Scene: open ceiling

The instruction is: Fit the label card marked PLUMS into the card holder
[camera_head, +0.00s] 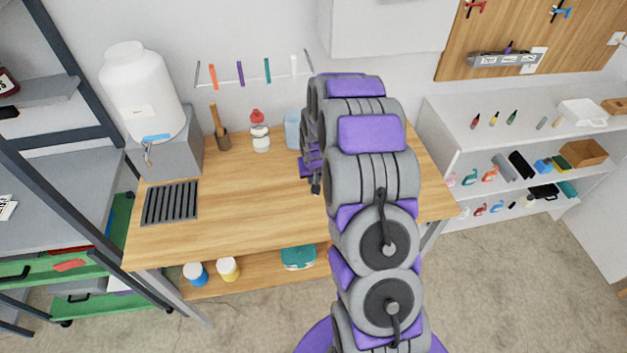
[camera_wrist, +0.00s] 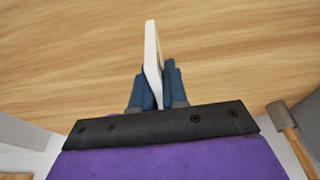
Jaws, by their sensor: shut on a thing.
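My gripper (camera_wrist: 156,82) is shut on a thin white card (camera_wrist: 152,48) in the wrist view. The card is seen nearly edge-on between the blue fingers and sticks out past their tips. Its printed side is turned too far away to read, so I cannot confirm the word PLUMS. Wood grain fills the view behind the card. In the head view my gripper (camera_head: 315,187) is mostly hidden behind my arm, over the wooden workbench (camera_head: 250,210). I cannot make out the card holder for certain in either view.
The middle front is clear. White shelves (camera_head: 500,150) stand right.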

